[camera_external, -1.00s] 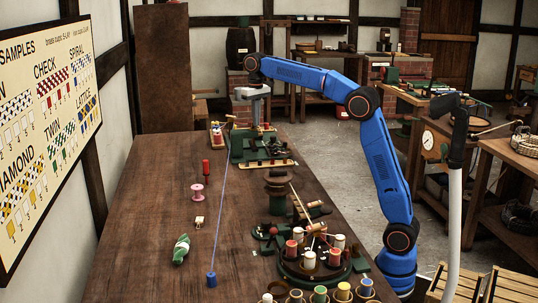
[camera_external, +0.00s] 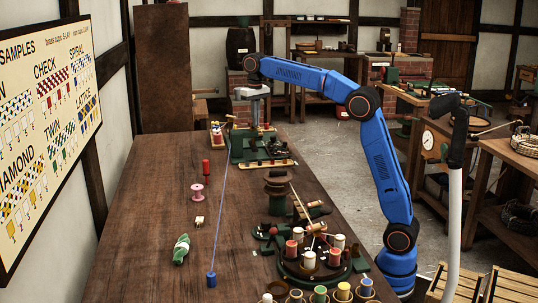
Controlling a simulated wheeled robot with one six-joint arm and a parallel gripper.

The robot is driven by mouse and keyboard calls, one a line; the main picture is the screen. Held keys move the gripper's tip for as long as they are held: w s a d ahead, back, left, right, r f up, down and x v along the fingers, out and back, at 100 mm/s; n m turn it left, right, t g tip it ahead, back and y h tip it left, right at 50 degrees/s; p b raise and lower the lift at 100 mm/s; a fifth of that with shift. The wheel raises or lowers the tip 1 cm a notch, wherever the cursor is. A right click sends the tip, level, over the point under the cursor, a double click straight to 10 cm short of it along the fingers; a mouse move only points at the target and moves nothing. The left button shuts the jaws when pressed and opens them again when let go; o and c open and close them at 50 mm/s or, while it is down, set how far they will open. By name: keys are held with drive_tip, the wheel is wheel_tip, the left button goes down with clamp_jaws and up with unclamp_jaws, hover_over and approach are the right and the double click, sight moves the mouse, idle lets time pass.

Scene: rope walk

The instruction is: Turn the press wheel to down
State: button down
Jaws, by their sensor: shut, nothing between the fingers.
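My gripper (camera_external: 255,122) points down at the far end of the long table, at the end of my blue arm. It is shut, with nothing seen between its fingers. It is directly over a green device (camera_external: 246,150), which appears to be the press. The press wheel cannot be made out clearly; the grey hand and its fingers cover that spot. Whether the fingers touch the wheel cannot be told at this size.
A blue cord runs from the green device to a blue spool (camera_external: 211,279) on the wooden table (camera_external: 150,225). A pink spool (camera_external: 197,191) and a green-white bundle (camera_external: 181,249) lie left of it. A round bobbin stand (camera_external: 312,272) is at the near right.

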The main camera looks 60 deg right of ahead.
wheel_tip(320, 180, up, 6)
idle(0.6)
wheel_tip(320, 180, down, 6)
drive_tip(key=d, duration=0.2)
drive_tip(key=shift+s+d, duration=0.15)
drive_tip(key=shift+d, duration=0.2)
idle(0.6)
